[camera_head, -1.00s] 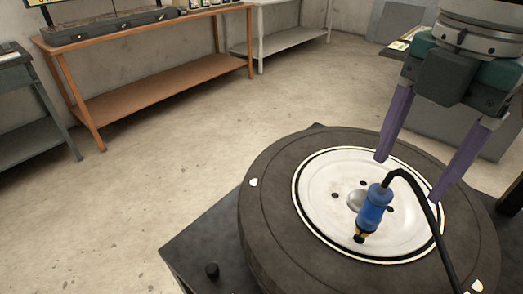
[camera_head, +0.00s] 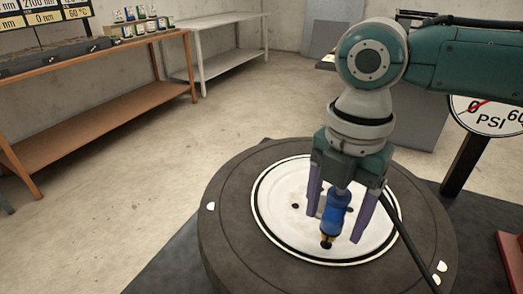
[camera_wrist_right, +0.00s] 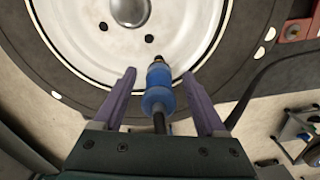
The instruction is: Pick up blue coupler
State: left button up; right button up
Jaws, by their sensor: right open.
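The blue coupler (camera_head: 333,213) has a brass and black tip and a black hose. In the head view it shows over the white disc of a round dark part. My right gripper (camera_head: 336,222) is open, with its purple fingers on either side of the coupler. In the right wrist view the coupler (camera_wrist_right: 158,90) lies between the two open fingers (camera_wrist_right: 164,92), with a gap to each. The gripper body hides the coupler's upper end in the head view. My left gripper is not in view.
The round dark part (camera_head: 235,240) with its white disc (camera_head: 275,205) sits on a dark platform (camera_head: 160,275). A PSI gauge (camera_head: 488,115) stands at right on a black post. A wooden bench (camera_head: 100,95) and a grey table (camera_head: 230,65) stand behind, with open floor between.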

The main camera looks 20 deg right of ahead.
grip_shut()
dwell(0.6)
